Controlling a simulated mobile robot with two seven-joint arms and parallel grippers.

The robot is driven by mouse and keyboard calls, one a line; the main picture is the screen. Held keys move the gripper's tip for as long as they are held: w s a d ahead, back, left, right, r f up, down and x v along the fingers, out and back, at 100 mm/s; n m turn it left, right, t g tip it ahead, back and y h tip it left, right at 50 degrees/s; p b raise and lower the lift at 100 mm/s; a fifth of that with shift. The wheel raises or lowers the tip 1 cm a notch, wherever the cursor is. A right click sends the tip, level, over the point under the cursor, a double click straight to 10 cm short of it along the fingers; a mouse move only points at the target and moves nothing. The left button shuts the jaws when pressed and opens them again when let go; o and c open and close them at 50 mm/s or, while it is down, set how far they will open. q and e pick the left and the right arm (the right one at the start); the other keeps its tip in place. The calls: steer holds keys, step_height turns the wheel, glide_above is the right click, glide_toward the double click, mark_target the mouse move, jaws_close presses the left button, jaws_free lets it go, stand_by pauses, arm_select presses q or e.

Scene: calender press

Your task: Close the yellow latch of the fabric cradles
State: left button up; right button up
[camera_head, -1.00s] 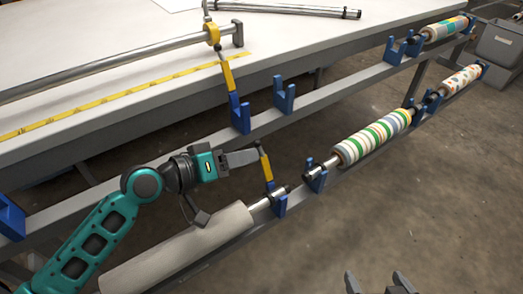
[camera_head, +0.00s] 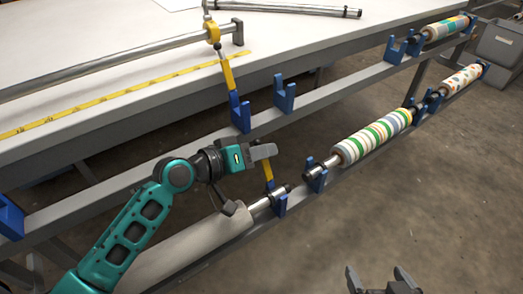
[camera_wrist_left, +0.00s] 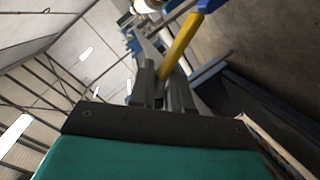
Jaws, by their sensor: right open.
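The lower yellow latch (camera_head: 268,173) stands upright, leaning slightly left, at the blue cradle (camera_head: 280,203) holding the shaft end of the plain grey fabric roll (camera_head: 195,247). Its top is hidden behind my left gripper (camera_head: 264,152). In the left wrist view the yellow latch (camera_wrist_left: 182,43) runs down from the upper right to the tips of my left gripper (camera_wrist_left: 162,80). I cannot tell whether the fingers are closed on it. Another yellow latch (camera_head: 228,74) stands raised on an upper blue cradle (camera_head: 240,113). My right gripper (camera_head: 378,281) is open and empty at the bottom edge.
Patterned rolls (camera_head: 372,138) lie in cradles farther right along the lower rail. An empty blue cradle (camera_head: 284,94) is on the upper rail. The white table (camera_head: 120,30) lies behind, with a metal bar and yellow tape measure. The floor at right is clear; a grey bin (camera_head: 500,42) stands far right.

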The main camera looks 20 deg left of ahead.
arm_select(q)
jaws_close()
